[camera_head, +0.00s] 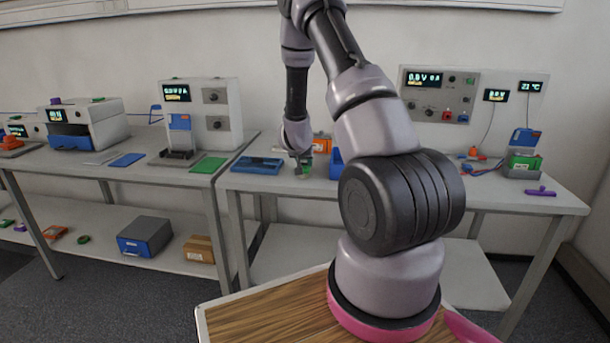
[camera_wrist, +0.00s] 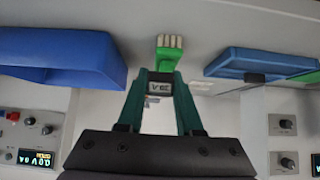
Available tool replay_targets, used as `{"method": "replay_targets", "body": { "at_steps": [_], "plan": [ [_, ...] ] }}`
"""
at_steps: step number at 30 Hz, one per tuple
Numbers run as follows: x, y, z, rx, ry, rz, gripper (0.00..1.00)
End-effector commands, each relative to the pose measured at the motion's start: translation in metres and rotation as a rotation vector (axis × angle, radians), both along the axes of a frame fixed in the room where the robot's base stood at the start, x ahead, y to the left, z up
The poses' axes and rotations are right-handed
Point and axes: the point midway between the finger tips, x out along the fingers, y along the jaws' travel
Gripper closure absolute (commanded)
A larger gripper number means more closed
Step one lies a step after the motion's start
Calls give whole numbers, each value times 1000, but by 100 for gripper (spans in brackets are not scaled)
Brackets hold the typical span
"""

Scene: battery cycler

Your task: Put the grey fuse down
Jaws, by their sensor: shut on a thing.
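My gripper (camera_wrist: 160,76) is shut on the small grey fuse (camera_wrist: 159,88), which shows between the green fingertips in the wrist view with a label on its face. In the head view my gripper (camera_head: 302,158) is low over the middle table (camera_head: 285,183), right of a blue tray (camera_head: 257,165). The fuse cannot be made out there, and whether it touches the table cannot be told. A green piece with pale prongs (camera_wrist: 169,55) lies just beyond the fingertips in the wrist view.
A blue bin (camera_head: 336,160) stands close right of my gripper, partly hidden by my arm. It seems to be the large blue shape (camera_wrist: 65,60) in the wrist view. An orange item (camera_head: 321,144) sits behind my gripper. Bare tabletop shows between the tray and my gripper.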

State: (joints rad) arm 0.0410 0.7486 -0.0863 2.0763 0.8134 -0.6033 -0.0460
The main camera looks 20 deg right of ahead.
Motion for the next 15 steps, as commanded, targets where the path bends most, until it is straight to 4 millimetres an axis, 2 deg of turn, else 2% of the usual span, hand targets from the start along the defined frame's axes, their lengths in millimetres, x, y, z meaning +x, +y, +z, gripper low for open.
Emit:
{"method": "replay_targets", "body": {
  "at_steps": [5, 10, 15],
  "plan": [
    [0, 0, -14, 1, 1, 0, 97],
    [-1, 0, -39, 2, 2, 0, 97],
    [0, 0, -43, 0, -1, 1, 97]
  ]
}}
